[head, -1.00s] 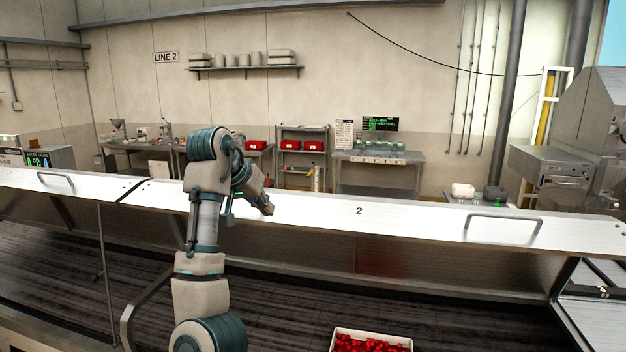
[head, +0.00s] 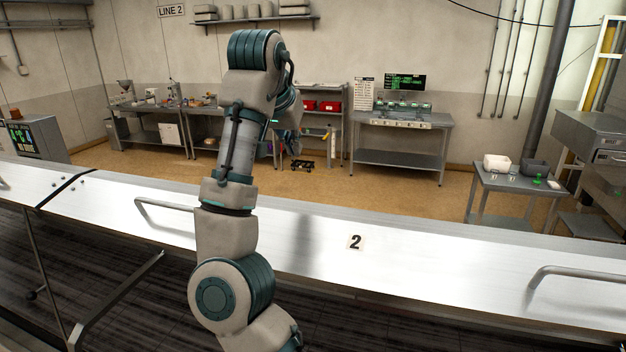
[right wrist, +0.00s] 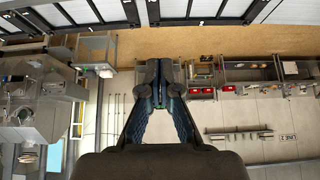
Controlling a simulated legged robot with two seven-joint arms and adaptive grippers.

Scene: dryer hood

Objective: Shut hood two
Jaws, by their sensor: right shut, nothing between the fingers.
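Hood two is a long bright metal panel marked "2" (head: 355,242), running across the head view. It stands raised, with the dark slatted bed (head: 130,290) showing below its front edge. It has a bar handle (head: 165,207) left of my right arm and another (head: 575,276) at the right. My right arm rises in front of the panel. Its gripper reaches past the far side and is mostly hidden behind the arm in the head view. In the right wrist view the right gripper (right wrist: 165,88) is shut and empty, apart from the hood. My left gripper is out of view.
The adjoining hood (head: 25,178) lies to the left, beyond a dark seam. Behind are open floor (head: 390,195), a grey bench (head: 400,125), a rack with red bins (head: 320,105) and a small table (head: 515,185) with white and dark containers.

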